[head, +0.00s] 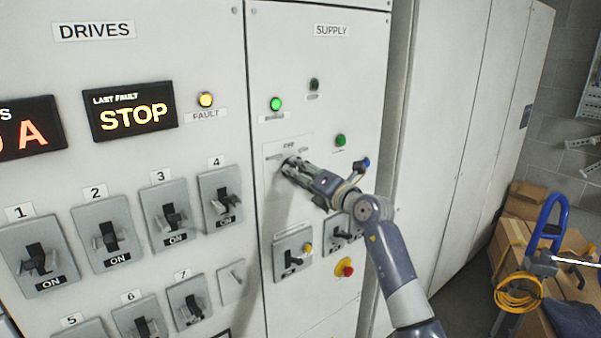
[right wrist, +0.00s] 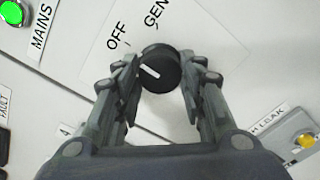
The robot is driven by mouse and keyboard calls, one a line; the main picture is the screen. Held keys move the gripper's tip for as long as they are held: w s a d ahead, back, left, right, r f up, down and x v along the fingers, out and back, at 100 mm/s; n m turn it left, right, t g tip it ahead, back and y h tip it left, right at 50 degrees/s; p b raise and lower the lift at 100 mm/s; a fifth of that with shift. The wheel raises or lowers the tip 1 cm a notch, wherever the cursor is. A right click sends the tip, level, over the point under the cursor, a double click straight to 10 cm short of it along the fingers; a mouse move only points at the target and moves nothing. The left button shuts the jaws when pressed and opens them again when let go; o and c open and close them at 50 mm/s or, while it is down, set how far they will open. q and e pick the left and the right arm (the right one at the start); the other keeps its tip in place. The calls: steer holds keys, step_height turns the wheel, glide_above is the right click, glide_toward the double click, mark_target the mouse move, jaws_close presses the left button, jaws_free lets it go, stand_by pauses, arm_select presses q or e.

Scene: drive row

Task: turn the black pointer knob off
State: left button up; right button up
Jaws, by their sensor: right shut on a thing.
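The black pointer knob (right wrist: 160,70) sits on the pale SUPPLY panel, seen in the right wrist view. Its white line points up and left in that picture, roughly toward the side of the printed OFF label (right wrist: 118,37). The GEN label (right wrist: 157,12) is above it. My right gripper (right wrist: 160,78) is shut on the knob, one finger at each side. In the head view my right gripper (head: 288,165) reaches the panel just below the small OFF label and hides the knob. My left gripper is not in view.
Below my right gripper are two grey switches, one with a handle (head: 292,258), and a red emergency button (head: 344,267). Green lamps (head: 276,104) are above. Numbered DRIVES switches (head: 168,217) fill the left panel. Boxes and a blue-handled item (head: 546,222) stand at right.

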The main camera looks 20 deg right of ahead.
steer(key=o, duration=1.1)
steer(key=v, duration=1.2)
